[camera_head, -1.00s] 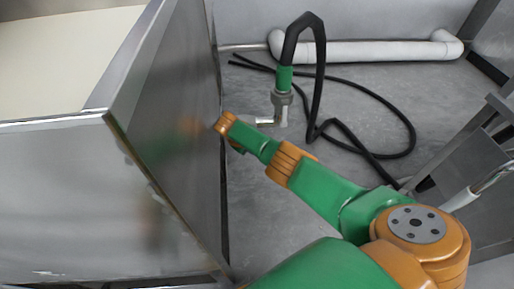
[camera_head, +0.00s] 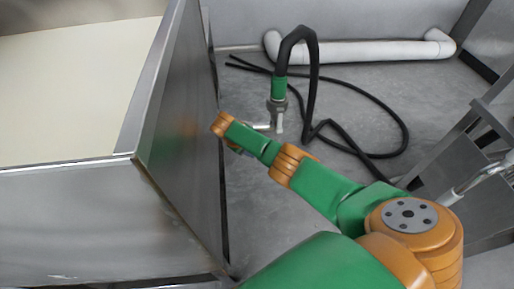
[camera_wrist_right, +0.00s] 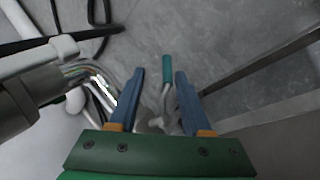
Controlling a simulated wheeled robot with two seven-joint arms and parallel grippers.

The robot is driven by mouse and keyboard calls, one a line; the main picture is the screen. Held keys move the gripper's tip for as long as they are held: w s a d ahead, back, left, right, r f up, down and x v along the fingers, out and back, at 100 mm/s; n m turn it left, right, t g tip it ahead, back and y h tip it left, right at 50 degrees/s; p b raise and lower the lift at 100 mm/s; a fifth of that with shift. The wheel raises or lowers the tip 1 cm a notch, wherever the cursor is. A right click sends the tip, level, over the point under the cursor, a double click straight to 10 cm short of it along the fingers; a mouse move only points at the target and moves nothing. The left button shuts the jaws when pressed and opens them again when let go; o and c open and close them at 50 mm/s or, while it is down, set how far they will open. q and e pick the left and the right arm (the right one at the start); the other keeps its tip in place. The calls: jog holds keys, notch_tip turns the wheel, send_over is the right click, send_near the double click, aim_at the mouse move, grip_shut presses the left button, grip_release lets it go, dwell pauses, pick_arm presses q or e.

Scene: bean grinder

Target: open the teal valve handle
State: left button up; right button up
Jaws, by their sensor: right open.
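The teal valve handle (camera_wrist_right: 167,68) shows in the right wrist view as a short teal grip on a thin metal lever. My right gripper (camera_wrist_right: 160,74) is open, its two blue fingers on either side of the handle in the picture. There are visible gaps between the handle and both fingers, and I cannot tell the depth between them. The lever's lower end is partly hidden by the gripper base. In the head view, my right arm reaches toward the steel vat wall, and its fingers are hidden. My left gripper is not in view.
A steel vat (camera_head: 75,205) with a pale interior stands at left. A black hose (camera_head: 313,70) with a green sleeve and metal nozzle hangs beyond my right arm. A white pipe (camera_head: 370,51) lies behind. A metal pipe (camera_wrist_right: 95,82) runs close left of the gripper.

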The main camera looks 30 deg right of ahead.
pick_arm(q)
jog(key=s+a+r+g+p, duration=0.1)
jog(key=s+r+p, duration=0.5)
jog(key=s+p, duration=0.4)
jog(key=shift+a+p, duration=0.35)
jog(key=shift+p, duration=0.55)
pick_arm(e)
jog(key=s+a+r, duration=0.6)
jog(key=s+r, duration=0.2)
jog(key=s, duration=0.3)
jog(key=shift+s+a+r, duration=0.2)
jog(key=shift+a+r, duration=0.05)
jog(key=shift+r, duration=0.15)
